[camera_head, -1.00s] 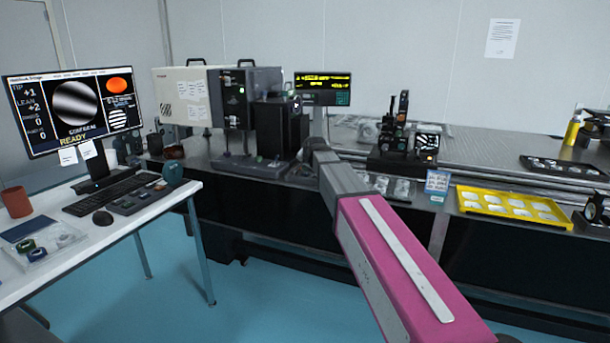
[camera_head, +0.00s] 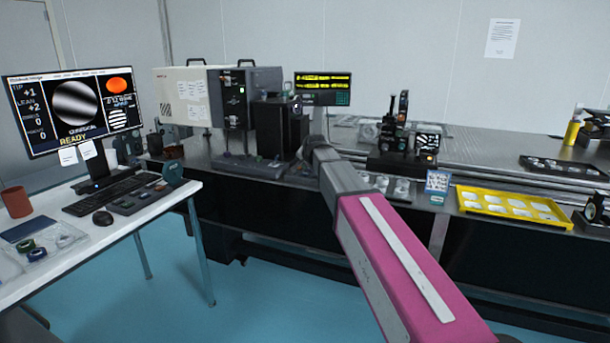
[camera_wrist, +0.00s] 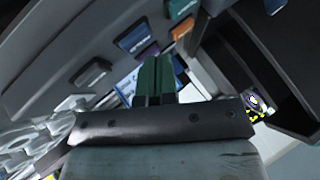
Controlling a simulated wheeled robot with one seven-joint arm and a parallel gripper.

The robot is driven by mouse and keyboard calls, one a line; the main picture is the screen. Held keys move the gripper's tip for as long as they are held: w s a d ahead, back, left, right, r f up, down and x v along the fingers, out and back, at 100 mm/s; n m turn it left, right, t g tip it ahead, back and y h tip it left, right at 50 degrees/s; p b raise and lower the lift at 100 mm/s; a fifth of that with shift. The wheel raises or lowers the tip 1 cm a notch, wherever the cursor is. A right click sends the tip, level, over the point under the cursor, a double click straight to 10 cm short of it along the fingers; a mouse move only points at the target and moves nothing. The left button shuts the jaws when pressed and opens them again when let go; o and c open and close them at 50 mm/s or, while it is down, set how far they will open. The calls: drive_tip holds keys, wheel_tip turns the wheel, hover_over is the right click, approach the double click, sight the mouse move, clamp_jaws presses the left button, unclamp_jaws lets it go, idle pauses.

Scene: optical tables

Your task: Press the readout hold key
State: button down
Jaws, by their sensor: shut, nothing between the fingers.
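My gripper (camera_wrist: 158,62) shows in the wrist view as two dark green fingers pressed together, with nothing between them. I cannot read labels, so I cannot tell which is the hold key, nor whether the tips touch the panel. In the head view my arm hides the gripper. A readout display (camera_head: 322,82) with yellow figures stands at the back of the bench.
A dark instrument (camera_head: 280,125) stands left of my arm's far end. An optics mount (camera_head: 398,135) and a yellow tray (camera_head: 514,204) lie to the right. A desk (camera_head: 120,225) with a monitor (camera_head: 75,112) stands at left, with clear floor between.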

drive_tip(key=shift+r, duration=0.2)
drive_tip(key=shift+r, duration=2.5)
